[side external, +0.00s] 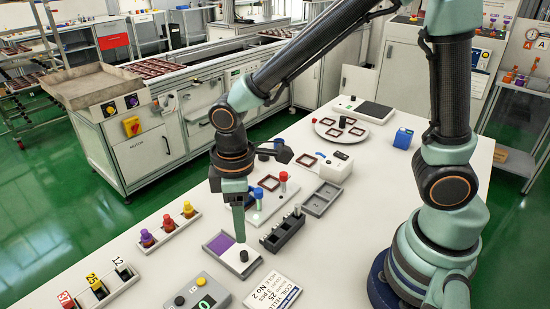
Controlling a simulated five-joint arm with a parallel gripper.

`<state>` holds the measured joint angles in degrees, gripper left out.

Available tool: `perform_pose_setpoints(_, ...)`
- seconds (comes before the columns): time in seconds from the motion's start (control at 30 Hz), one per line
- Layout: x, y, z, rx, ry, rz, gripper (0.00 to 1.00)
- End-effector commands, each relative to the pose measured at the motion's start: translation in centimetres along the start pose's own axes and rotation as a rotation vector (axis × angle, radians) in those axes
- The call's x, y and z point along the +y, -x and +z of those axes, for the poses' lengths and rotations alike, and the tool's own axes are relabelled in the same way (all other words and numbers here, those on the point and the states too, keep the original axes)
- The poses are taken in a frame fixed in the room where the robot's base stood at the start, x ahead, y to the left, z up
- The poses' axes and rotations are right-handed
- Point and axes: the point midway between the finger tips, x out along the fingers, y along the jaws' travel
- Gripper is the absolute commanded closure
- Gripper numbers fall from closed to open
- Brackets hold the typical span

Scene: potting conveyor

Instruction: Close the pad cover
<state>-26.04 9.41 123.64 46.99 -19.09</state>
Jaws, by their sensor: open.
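A shallow grey tray (207,249) lies on the white table below my gripper, in the side external view. A purple pad (220,243) shows bare in its left part. A white cover (240,268) with a black knob (244,256) sits over the right part, so the pad is partly uncovered. My gripper (239,238) points straight down over the tray, its teal fingertips just behind and left of the knob. It is open and holds nothing that I can see. Whether the fingers touch the knob or the cover is unclear. The fingers hide the far middle of the tray.
A grey box with a green display (203,302) and a printed card (273,293) lie in front. A dark slotted holder (283,234) stands at right. A rack of small bottles (168,228) stands at left. Bare table lies left of the tray.

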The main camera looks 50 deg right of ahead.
Motion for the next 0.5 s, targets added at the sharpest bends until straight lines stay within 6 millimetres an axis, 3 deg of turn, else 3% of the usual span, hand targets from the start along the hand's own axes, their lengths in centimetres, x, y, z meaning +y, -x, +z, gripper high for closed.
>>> perform_pose_setpoints(0.2, 0.0, -4.4, 0.2, -0.006, -0.002, -0.002, 0.48)
perform_pose_setpoints(0.5, 0.0, -8.0, 0.1, -0.002, -0.002, -0.001, 0.48)
